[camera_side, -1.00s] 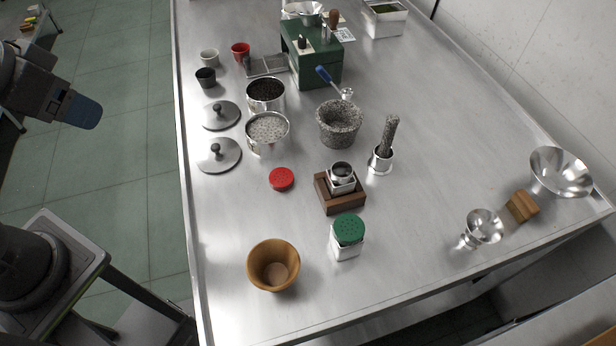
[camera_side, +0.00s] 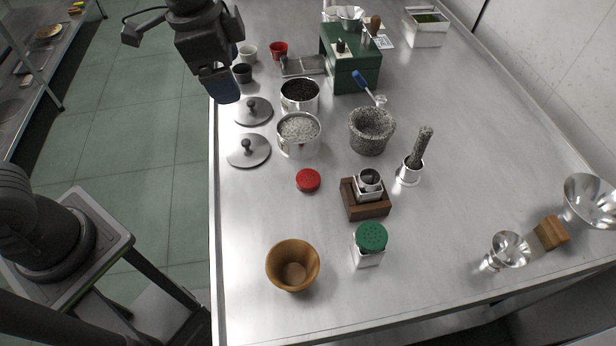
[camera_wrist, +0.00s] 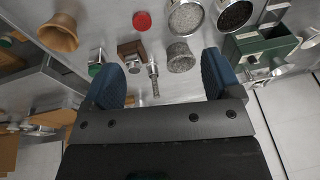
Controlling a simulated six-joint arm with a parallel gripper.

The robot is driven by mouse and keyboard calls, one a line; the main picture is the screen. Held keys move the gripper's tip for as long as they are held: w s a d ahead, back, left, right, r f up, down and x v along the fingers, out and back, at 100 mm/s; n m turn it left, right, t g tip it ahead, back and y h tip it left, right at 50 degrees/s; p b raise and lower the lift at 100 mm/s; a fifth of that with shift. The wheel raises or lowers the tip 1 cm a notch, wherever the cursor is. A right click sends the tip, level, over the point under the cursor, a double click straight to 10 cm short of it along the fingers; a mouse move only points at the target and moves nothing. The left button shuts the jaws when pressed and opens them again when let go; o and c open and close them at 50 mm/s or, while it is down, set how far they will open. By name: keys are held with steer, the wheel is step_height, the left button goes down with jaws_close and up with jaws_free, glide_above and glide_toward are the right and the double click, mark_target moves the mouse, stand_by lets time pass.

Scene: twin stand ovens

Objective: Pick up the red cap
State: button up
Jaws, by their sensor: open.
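The red cap (camera_side: 308,180) lies flat on the steel table, left of the wooden block and below the pot of pale grains. It also shows in the wrist view (camera_wrist: 142,21) near the top edge. My gripper (camera_side: 222,92) hangs high at the left edge of the table in the side view, well apart from the cap. In the wrist view the two blue fingers of my gripper (camera_wrist: 160,80) stand wide apart with nothing held between them.
A wooden bowl (camera_side: 293,266) and a green-capped shaker (camera_side: 369,244) stand in front of the cap. The wooden block (camera_side: 366,206) holds a small metal cup. A lid (camera_side: 248,152), a pot of pale grains (camera_side: 299,138) and a stone mortar (camera_side: 371,130) stand behind. Table around the cap is bare.

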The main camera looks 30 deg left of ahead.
steer(key=w+d+f+m+g, duration=0.1)
steer(key=w+d+f+m, duration=0.25)
steer(key=d, duration=0.25)
steer(key=m+g, duration=0.2)
steer(key=m, duration=0.2)
glide_above(308, 178)
step_height(308, 178, down, 7)
steer(key=shift+y, duration=0.3)
steer(key=f, duration=0.5)
steer(key=d+f, duration=0.1)
steer(key=f, duration=0.1)
steer(key=shift+w+f, duration=0.15)
steer(key=shift+f, duration=0.25)
steer(key=shift+a+f, duration=0.15)
steer(key=shift+f, duration=0.85)
steer(key=shift+a+f, duration=0.2)
steer(key=shift+f, duration=0.85)
steer(key=shift+a+f, duration=0.15)
steer(key=shift+f, duration=0.85)
steer(key=shift+c, duration=0.5)
steer(key=c, duration=0.9)
